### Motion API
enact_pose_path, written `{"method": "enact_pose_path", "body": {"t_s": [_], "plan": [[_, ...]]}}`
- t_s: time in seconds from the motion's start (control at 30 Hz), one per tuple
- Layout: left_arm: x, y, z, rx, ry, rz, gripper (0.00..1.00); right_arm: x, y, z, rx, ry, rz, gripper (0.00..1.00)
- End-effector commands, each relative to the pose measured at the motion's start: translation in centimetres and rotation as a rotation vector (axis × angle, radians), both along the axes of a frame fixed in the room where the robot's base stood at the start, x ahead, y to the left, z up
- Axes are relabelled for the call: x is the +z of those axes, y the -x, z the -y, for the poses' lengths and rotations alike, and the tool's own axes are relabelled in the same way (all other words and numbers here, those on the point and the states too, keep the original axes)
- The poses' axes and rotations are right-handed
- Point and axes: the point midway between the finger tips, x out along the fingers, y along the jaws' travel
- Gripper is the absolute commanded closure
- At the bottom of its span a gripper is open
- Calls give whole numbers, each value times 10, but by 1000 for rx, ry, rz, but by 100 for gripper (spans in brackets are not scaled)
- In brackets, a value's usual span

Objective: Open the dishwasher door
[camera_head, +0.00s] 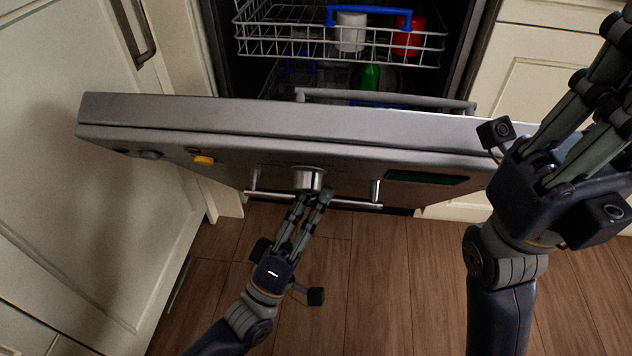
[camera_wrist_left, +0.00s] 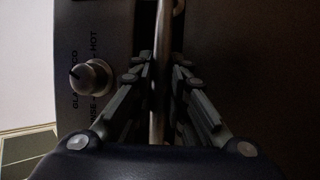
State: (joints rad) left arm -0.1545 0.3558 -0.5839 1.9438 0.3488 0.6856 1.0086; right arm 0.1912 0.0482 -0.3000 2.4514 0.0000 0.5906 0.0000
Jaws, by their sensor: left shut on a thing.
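The dishwasher door (camera_head: 290,122) is partly open, tilted out and down from the cabinet front. Its bar handle (camera_head: 345,201) runs along the front panel, next to a round knob (camera_head: 308,178). My left gripper (camera_head: 318,195) reaches up from below and is shut on the handle. In the left wrist view the handle bar (camera_wrist_left: 160,70) runs upright between the two fingers of my left gripper (camera_wrist_left: 162,75), with a control knob (camera_wrist_left: 91,77) to the left. My right gripper (camera_head: 600,95) is raised at the right, near the door's right end; its fingertips are not clear.
Inside the dishwasher, a white wire rack (camera_head: 290,45) holds a white cup (camera_head: 350,32) and a red cup (camera_head: 408,38). A green item (camera_head: 371,77) sits lower down. Cream cabinets (camera_head: 545,95) flank both sides. The wooden floor (camera_head: 385,280) below the door is clear.

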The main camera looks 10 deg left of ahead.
Motion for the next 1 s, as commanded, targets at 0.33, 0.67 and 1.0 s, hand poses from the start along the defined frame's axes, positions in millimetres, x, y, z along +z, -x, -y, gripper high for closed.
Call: {"method": "enact_pose_path", "body": {"t_s": [0.33, 0.67, 1.0], "plan": [[-10, 9, 0, 1, -1, 23, 100, 4, 5, -1, -1, 2, 28, 100], [-9, 9, 0, 1, -1, 23, 79, 4, 5, -1, -1, 2, 27, 100], [-9, 9, 0, 1, -1, 24, 64, 4, 5, -1, -1, 2, 27, 100]]}}
